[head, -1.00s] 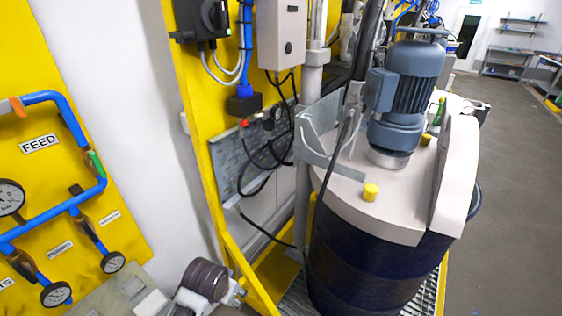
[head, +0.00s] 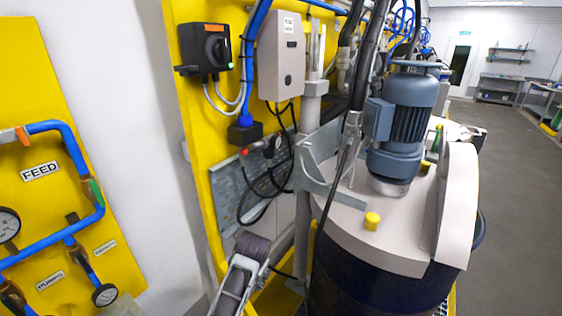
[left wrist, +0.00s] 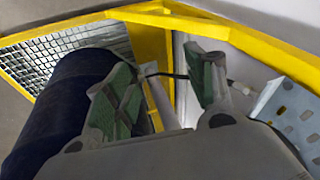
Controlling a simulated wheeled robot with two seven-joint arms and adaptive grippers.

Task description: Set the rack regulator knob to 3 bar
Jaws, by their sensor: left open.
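A small regulator assembly sits on the yellow rack below a dark blue block (head: 243,133). It has a small round gauge (head: 268,145) and a red part (head: 244,152) beside it. Which part is its knob, and the gauge reading, are too small to tell. My left gripper (head: 248,264) is low in the head view, below the regulator and apart from it. In the left wrist view its two green-padded fingers (left wrist: 160,88) are spread with nothing between them. The regulator is not recognisable in the wrist view. My right gripper is not in view.
A dark blue drum (head: 365,285) with a pale lid and motor (head: 402,120) stands at right. A perforated plate (head: 228,190) and black hoses (head: 262,205) hang below the regulator. A switch box (head: 208,48) and grey box (head: 281,55) are above. A yellow feed panel (head: 40,120) is left.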

